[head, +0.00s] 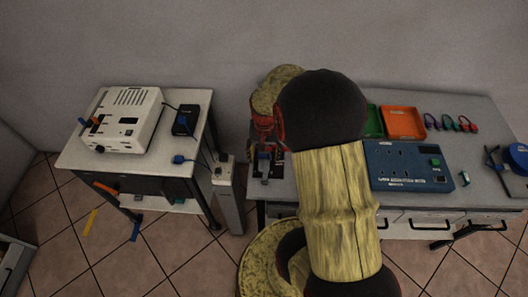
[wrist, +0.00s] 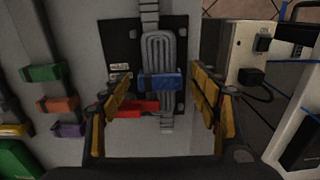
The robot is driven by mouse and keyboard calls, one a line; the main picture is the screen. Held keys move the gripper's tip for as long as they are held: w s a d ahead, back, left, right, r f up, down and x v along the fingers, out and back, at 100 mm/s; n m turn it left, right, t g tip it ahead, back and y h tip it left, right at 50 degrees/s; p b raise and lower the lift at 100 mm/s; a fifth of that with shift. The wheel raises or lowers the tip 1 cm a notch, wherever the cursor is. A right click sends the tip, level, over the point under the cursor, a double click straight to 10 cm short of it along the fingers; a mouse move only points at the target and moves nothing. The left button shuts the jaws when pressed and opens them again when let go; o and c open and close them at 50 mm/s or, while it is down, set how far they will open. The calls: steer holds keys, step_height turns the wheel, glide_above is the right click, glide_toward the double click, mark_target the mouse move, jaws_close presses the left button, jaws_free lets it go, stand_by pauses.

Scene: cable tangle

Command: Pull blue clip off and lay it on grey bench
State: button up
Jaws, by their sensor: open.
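In the wrist view a blue clip (wrist: 160,83) sits across a looped bundle of grey cable (wrist: 160,50), which lies on a black board (wrist: 118,50). My gripper (wrist: 160,92) is open, with one yellow-padded finger on each side of the blue clip and a gap between both fingers and the clip. A red clip (wrist: 138,109) lies just below it, near the left finger. The grey bench (head: 286,188) stands at the right in the head view, with my arm over it. My arm hides part of the bench, and the gripper shows only partly there.
Coloured clips, including an orange one (wrist: 60,104), line the wrist view's left. A white socket post (wrist: 243,50) with a black plug is at its right. A blue panel (head: 408,166), green and orange trays (head: 403,122) and coiled cables occupy the bench. A white device (head: 125,118) stands on the left table.

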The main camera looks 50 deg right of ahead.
steer(key=shift+c, duration=1.3)
steer(key=c, duration=0.9)
steer(key=shift+c, duration=0.7)
